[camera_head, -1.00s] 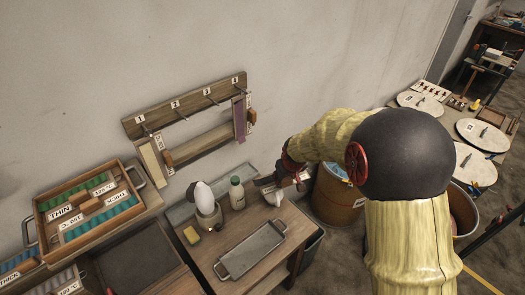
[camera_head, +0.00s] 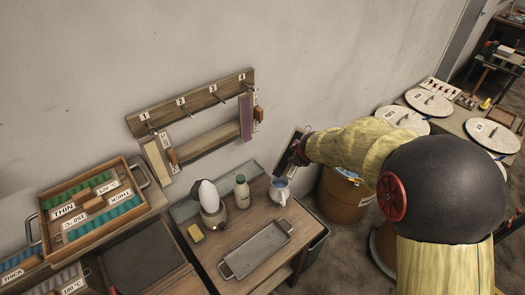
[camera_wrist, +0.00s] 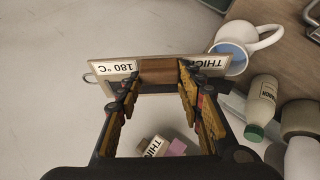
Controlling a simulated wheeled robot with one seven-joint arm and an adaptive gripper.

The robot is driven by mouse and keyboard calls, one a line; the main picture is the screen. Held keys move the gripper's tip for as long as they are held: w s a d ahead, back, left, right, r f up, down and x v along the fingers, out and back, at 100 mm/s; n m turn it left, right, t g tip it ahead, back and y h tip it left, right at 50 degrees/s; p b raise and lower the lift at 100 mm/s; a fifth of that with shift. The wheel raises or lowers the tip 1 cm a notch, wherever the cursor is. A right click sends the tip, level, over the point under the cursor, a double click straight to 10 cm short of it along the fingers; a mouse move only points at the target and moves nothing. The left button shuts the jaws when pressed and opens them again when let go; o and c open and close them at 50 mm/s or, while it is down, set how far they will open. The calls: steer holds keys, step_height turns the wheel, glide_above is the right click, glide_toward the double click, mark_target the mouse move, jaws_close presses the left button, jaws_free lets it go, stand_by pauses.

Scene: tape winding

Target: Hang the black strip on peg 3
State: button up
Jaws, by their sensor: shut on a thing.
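My gripper (camera_wrist: 160,85) is shut on the wooden handle (camera_wrist: 160,72) of a strip holder labelled "180 °C" and "THICK". In the head view, the black strip (camera_head: 287,151) hangs tilted from my gripper (camera_head: 300,150), above the table's right end and right of the peg rack. In the wrist view a metal ring shows at the holder's left end. Peg 3 (camera_head: 219,98) on the wall rack (camera_head: 160,112) is bare. A cream strip (camera_head: 154,157) hangs at peg 1 and a purple strip (camera_head: 245,117) at peg 4. Peg 2 (camera_head: 186,111) is bare.
A white mug (camera_head: 279,191), a green-capped bottle (camera_head: 242,191), an egg-shaped white object (camera_head: 205,196) and a metal tray (camera_head: 254,249) stand on the table below the rack. A barrel (camera_head: 343,197) is beside the table. The wall in front of the rack is clear.

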steer(key=shift+w+a+r+n+t+y, duration=0.1)
steer(key=shift+a+r+n+t+y, duration=0.65)
steer(key=shift+n, duration=0.65)
steer(key=shift+a+r+n+t+y, duration=0.25)
steer(key=shift+a+r+n+t, duration=0.2)
steer(key=shift+a+r+n, duration=0.4)
steer(key=s+a+r+n+t+y, duration=0.1)
steer(key=s+a+r+n+y, duration=0.75)
steer(key=a+n+y, duration=0.25)
steer(key=w+d+x, duration=0.1)
steer(key=x, duration=1.1)
steer(key=shift+w+d+f+b, duration=0.3)
steer(key=shift+w+d, duration=0.1)
